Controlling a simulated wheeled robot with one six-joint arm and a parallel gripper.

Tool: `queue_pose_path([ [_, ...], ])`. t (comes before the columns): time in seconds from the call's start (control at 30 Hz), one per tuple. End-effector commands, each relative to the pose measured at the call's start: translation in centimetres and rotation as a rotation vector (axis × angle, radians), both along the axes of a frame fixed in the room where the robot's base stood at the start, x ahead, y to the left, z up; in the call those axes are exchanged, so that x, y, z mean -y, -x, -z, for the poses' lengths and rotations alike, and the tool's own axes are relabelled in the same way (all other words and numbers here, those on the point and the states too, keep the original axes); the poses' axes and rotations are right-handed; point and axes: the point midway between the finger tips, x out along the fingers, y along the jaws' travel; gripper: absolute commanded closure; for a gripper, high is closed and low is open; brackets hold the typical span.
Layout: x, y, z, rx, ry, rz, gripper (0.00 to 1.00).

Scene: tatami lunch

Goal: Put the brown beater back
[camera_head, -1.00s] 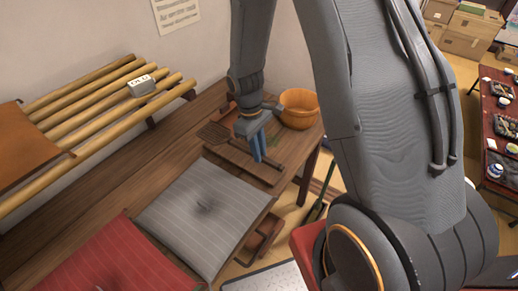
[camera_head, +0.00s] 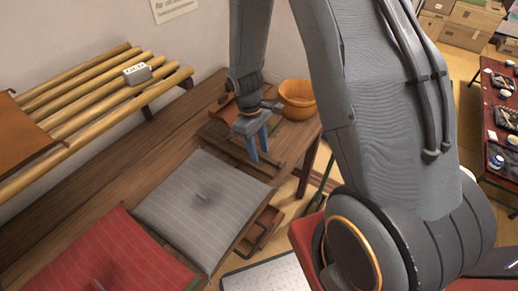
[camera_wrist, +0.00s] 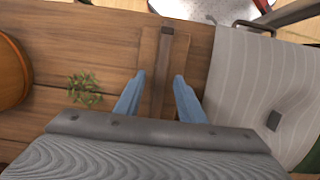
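The brown beater lies flat on a dark board on the wooden bench. Its handle (camera_wrist: 164,70) runs up the wrist view between my two blue fingers. In the head view the woven head (camera_head: 213,131) shows left of my gripper, partly hidden by it. My gripper (camera_head: 258,157) points down over the handle. In the wrist view my gripper (camera_wrist: 160,76) is open, with a finger on each side of the handle and visible gaps between. I cannot tell how far above the board the fingertips are.
An orange wooden tub (camera_head: 298,98) stands behind my gripper. A grey striped cushion (camera_head: 203,205) lies close in front, with a red cushion (camera_head: 110,255) to its left. A bamboo rack (camera_head: 110,85) stands at the left wall. A green sprig (camera_wrist: 86,88) lies beside the board.

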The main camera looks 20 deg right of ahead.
Motion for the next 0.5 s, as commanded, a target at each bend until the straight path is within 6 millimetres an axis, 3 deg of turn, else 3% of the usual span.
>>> queue_pose_path([
  [0.27,-0.1,-0.1,-0.5,0.001,0.000,0.000,0.64],
  [0.5,-0.4,-0.7,-3.6,0.004,0.000,0.000,0.64],
])
